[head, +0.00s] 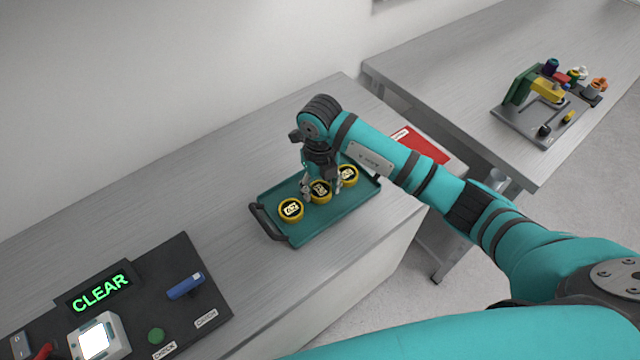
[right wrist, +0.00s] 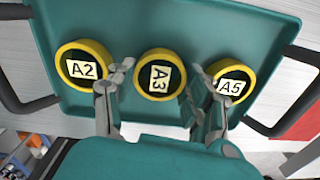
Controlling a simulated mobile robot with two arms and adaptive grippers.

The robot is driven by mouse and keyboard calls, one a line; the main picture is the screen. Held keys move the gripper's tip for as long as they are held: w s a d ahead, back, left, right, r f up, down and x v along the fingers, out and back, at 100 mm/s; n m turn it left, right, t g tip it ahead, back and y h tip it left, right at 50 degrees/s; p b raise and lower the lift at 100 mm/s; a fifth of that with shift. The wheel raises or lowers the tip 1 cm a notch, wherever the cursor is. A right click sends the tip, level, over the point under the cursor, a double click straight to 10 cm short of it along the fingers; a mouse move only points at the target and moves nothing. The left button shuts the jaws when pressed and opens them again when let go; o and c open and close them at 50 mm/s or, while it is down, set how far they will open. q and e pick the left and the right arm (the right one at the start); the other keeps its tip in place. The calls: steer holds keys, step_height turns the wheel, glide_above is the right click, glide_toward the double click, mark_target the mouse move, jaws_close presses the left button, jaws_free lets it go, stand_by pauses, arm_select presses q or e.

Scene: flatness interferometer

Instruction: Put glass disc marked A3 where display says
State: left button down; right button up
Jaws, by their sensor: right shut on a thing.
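The glass disc marked A3 (right wrist: 160,78) has a yellow rim and stands in the middle of a row of discs on a teal tray (right wrist: 205,18). In the head view it is the middle disc (head: 320,192). My right gripper (head: 314,189) comes down over it, and its fingers (right wrist: 158,84) are shut on either side of the rim. The disc appears to be still at tray level. Disc A2 (right wrist: 84,66) is to its left and A5 (right wrist: 232,85) to its right. The display (head: 100,291) reads CLEAR in green. My left gripper is out of view.
A dark panel (head: 190,255) at the front left carries the display, a white-screened device (head: 97,338), a blue part (head: 185,286), a green button (head: 156,335) and small labels. A second table (head: 440,65) holds a green-and-yellow apparatus (head: 525,92).

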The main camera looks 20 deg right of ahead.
mark_target(320, 189)
steer(key=shift+f, duration=0.15)
steer(key=o, duration=0.9)
steer(key=shift+r, duration=0.35)
steer(key=shift+r+b, duration=1.5)
steer(key=shift+r, duration=4.35)
